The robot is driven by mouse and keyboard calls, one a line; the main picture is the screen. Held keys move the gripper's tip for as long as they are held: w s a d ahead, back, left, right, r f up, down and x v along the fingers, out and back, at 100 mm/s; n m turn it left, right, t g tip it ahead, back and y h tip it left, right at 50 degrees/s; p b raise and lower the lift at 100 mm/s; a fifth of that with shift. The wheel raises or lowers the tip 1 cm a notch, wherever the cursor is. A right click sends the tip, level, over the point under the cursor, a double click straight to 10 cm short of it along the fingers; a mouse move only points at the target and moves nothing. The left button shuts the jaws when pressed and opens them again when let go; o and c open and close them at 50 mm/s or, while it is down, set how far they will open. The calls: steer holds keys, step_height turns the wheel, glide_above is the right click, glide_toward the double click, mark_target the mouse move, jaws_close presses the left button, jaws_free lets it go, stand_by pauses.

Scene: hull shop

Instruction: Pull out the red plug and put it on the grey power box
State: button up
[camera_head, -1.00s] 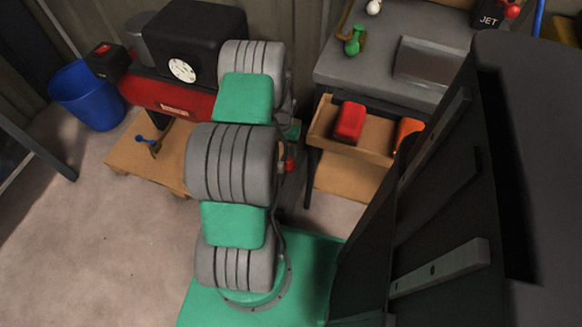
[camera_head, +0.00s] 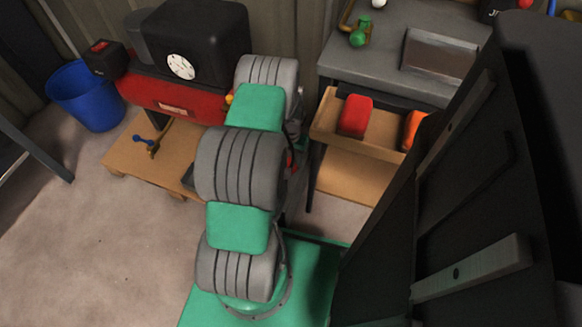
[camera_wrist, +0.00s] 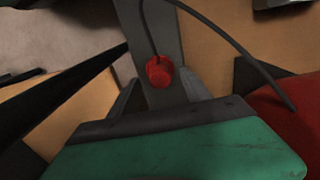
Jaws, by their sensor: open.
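The red plug (camera_wrist: 159,72) shows in the wrist view as a small round red piece with a dark cable at its top. It lies against a grey upright strip (camera_wrist: 151,30); I cannot tell whether this belongs to the grey power box. My gripper (camera_wrist: 162,90) is open, its grey fingers low on either side of the plug. I cannot tell whether they touch it. In the head view my arm hides the gripper, and a small bit of red (camera_head: 291,160) shows beside the arm. I cannot pick out the power box for sure.
A red compressor (camera_head: 165,100) stands on a wooden pallet (camera_head: 125,160) at left, beside a blue bucket (camera_head: 88,95). A grey bench (camera_head: 375,60) with an open wooden drawer (camera_head: 328,122) stands at right; the drawer holds red and orange things.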

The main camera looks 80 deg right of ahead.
mark_target(290, 160)
step_height(290, 160, down, 3)
steer(key=shift+d+f+b, duration=0.1)
steer(key=shift+f+b, duration=0.05)
steer(key=shift+b, duration=0.75)
steer(key=shift+c, duration=0.2)
stand_by(0.3)
jaws_close()
stand_by(0.4)
steer(key=shift+r, duration=0.25)
steer(key=shift+r+p, duration=2.1)
steer(key=shift+r, duration=0.75)
